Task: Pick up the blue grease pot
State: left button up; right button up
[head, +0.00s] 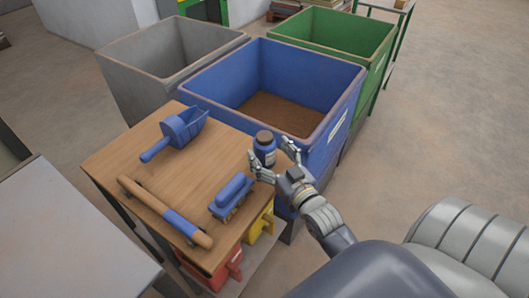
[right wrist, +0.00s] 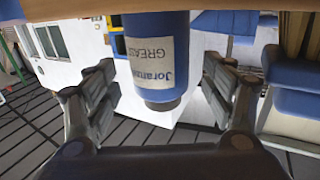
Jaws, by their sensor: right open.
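The blue grease pot (head: 265,149) has a dark lid and stands upright near the right edge of the wooden table (head: 173,172). In the right wrist view the pot (right wrist: 155,55) appears upside down, with a pale label reading "GREASE". My right gripper (head: 271,160) is open with its fingers on either side of the pot. In the right wrist view the fingers (right wrist: 160,90) flank the pot, with gaps visible on both sides. My left gripper is not in view.
A blue bin (head: 220,108) stands directly behind, beside grey (head: 122,90) and green (head: 345,39) bins.

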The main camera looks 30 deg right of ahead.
jog(key=shift+w+d+b, duration=0.1)
jog(key=shift+w+b, duration=0.3)
jog(key=shift+w, duration=0.8)
jog(key=shift+w+f, duration=0.1)
jog(key=shift+w, duration=0.25)
jog(key=c, duration=1.4)
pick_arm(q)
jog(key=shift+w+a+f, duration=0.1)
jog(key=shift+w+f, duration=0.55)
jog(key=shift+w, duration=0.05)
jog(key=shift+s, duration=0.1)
pick_arm(e)
jog(key=shift+r, duration=0.2)
